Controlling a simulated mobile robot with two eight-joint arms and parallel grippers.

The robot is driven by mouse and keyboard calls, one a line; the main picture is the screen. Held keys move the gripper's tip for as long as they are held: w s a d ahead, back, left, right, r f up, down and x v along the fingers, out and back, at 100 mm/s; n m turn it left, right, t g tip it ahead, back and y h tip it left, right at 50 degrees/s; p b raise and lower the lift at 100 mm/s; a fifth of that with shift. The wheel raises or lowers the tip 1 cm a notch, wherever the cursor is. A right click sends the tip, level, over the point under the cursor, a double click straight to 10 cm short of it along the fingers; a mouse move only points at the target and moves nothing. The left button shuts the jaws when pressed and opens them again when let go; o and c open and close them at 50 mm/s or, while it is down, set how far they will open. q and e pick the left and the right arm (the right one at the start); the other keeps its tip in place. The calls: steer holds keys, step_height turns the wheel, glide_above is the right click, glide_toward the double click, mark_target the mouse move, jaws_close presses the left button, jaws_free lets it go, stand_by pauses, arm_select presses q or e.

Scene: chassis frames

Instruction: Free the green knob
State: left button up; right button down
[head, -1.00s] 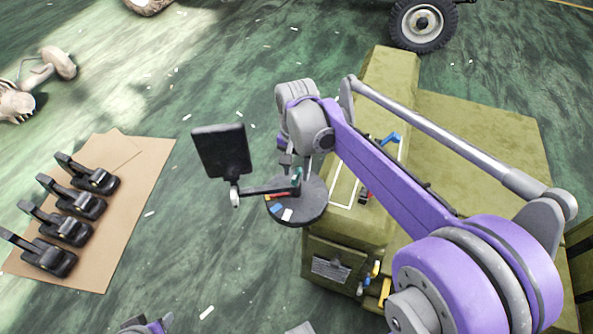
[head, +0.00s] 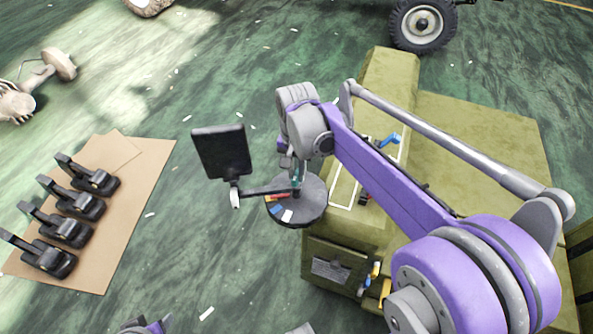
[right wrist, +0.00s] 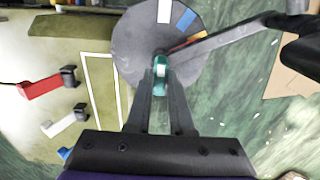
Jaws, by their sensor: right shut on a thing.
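The green knob (right wrist: 161,70) is upright in the right wrist view, at the middle of a round dark disc (right wrist: 130,65) with white, blue and orange-red marks. My right gripper (right wrist: 161,88) is shut on the green knob, one finger on each side; the fingers hide part of it. In the head view the green knob (head: 297,178) shows small below my right wrist, above the dark disc (head: 312,205). A grey bar (head: 265,190) runs left from beside the knob to a black flat panel (head: 221,150). My left gripper's jaws are not visible.
An olive-green chassis (head: 480,140) stands right of the disc, with a blue lever (head: 388,140) on top. In the right wrist view, a red lever (right wrist: 38,88) and a white lever (right wrist: 60,125) are at left. A cardboard sheet (head: 130,185) with several black pedals lies left.

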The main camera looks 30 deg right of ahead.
steer(key=n, duration=0.4)
steer(key=shift+p, duration=0.35)
steer(key=n, duration=0.4)
steer(key=shift+n+p, duration=0.3)
steer(key=n, duration=0.9)
steer(key=shift+p, duration=0.35)
steer(key=shift+n, duration=0.3)
steer(key=c, duration=0.8)
jaws_free()
steer(key=shift+r, duration=0.15)
